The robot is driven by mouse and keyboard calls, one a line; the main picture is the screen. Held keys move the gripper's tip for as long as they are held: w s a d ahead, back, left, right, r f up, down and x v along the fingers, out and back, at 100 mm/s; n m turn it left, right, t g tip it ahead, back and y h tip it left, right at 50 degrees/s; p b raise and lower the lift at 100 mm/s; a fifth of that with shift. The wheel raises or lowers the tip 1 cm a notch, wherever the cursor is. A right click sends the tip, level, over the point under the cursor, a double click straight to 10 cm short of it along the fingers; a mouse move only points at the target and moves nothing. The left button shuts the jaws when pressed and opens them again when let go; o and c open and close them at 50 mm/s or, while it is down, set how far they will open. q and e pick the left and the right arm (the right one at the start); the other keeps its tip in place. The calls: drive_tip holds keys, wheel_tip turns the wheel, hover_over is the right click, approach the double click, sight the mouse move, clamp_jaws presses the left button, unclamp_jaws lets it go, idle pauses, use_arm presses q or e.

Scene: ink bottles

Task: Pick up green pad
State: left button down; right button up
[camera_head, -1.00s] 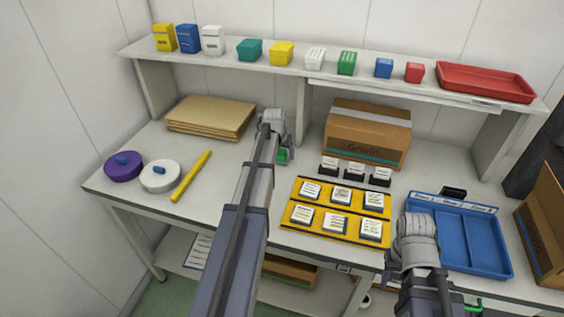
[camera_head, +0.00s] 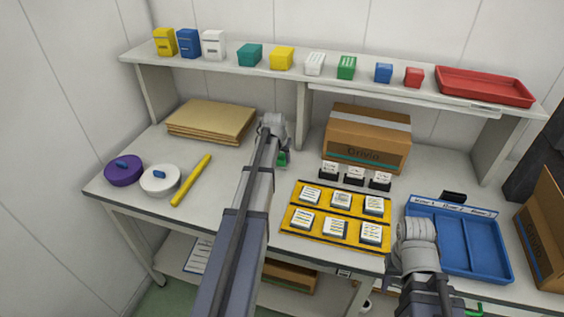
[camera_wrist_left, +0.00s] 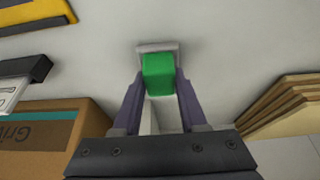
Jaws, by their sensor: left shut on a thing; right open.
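The green pad (camera_wrist_left: 159,76) is a small bright green block between the two fingers of my left gripper (camera_wrist_left: 160,90) in the left wrist view. The fingers are shut on it from both sides. A pale grey piece shows just beyond it. In the head view, only a bit of the green pad (camera_head: 283,160) shows beside my left wrist, on or just over the worktop; I cannot tell whether it is clear of the surface. My right gripper (camera_head: 414,246) is open, over the worktop by the blue tray, with its fingertips mostly hidden.
A yellow rack (camera_head: 335,220) with several labelled blocks lies right of my left arm, with a cardboard box (camera_head: 368,142) behind. Brown envelopes (camera_head: 211,121) lie to the left, near a yellow marker (camera_head: 191,180). A blue tray (camera_head: 466,240) is at the right. A shelf (camera_head: 330,76) spans the back.

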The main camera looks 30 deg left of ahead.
sight(282, 156)
use_arm(q)
drive_tip(key=shift+r, duration=0.15)
use_arm(e)
drive_tip(key=shift+r, duration=0.15)
use_arm(q)
wheel_tip(282, 156, up, 10)
drive_tip(key=p, duration=1)
use_arm(e)
wheel_tip(282, 156, up, 10)
